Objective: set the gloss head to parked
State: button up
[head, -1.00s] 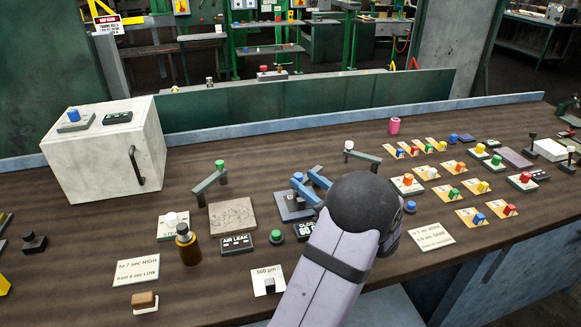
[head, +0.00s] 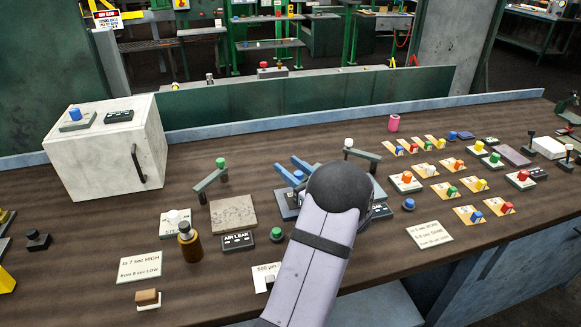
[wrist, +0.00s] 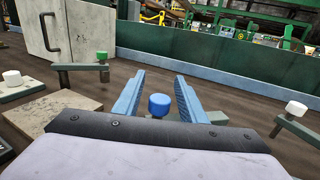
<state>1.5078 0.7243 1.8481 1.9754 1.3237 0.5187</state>
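My gripper (head: 286,163) is open, with two blue fingers pointing away from the camera, over the middle of the bench. In the wrist view a blue knob (wrist: 159,107) shows between the fingers (wrist: 160,78), with a gap on each side. The knob also shows in the head view (head: 299,175); its base is largely hidden by my arm. A grey lever with a green knob (head: 220,163) stands to the left, and one with a white knob (head: 348,143) to the right. No readable label tells which is the gloss head.
A brown bottle (head: 190,245), a stone-coloured plate (head: 233,214) and the AIR LEAK display (head: 237,240) lie left of my arm. A white box (head: 105,150) stands at back left. Several coloured switches fill the right side. The far bench strip is mostly clear.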

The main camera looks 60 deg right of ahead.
grip_shut()
jog(key=shift+w, duration=0.1)
jog(key=shift+w+d+f+m+g+h+b, duration=0.15)
jog(key=shift+w+m+g+h+b, duration=0.2)
jog(key=shift+h+b, duration=0.2)
jog(key=shift+w+d+m+g+h+b, duration=0.15)
jog(key=shift+m+g+h+b, duration=0.1)
jog(key=shift+m+h+b, duration=0.25)
jog(key=m+g+h+b, duration=0.1)
jog(key=b, duration=0.1)
jog(key=w+d+m+g+h+b, duration=0.1)
jog(key=h+b, duration=0.1)
jog(key=shift+w+d+f, duration=0.1)
jog(key=shift+w+d, duration=0.05)
jog(key=m+g+h+b, duration=0.1)
jog(key=d+b, duration=0.1)
jog(key=b, duration=0.1)
jog(key=shift+w+m+g+h, duration=0.3)
jog(key=shift+m+g+h, duration=0.05)
jog(key=shift+g, duration=0.05)
jog(key=shift+d+r+g+b, duration=0.15)
jog(key=shift+r+g+b, duration=0.1)
jog(key=shift+g+b, duration=0.1)
jog(key=shift+r+m+h, duration=0.1)
jog(key=shift+m+h, duration=0.2)
